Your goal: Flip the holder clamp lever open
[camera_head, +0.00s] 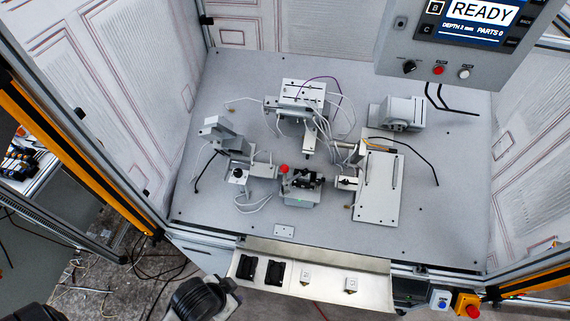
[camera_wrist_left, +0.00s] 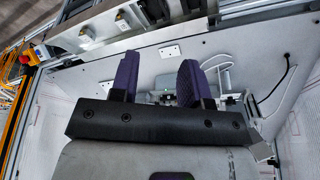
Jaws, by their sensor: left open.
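My left gripper (camera_head: 203,296) is at the bottom of the head view, in front of the plate and away from the holder. In the left wrist view its two purple fingers (camera_wrist_left: 158,65) are spread and empty, with the holder (camera_wrist_left: 166,84) partly visible between them, farther off.
A front tray (camera_head: 320,283) holds black parts and small white parts. Grey devices with loose cables surround the holder, and a flat plate (camera_head: 378,190) lies to its right. A control panel (camera_head: 455,60) reading READY hangs at upper right. Yellow-black posts flank the opening.

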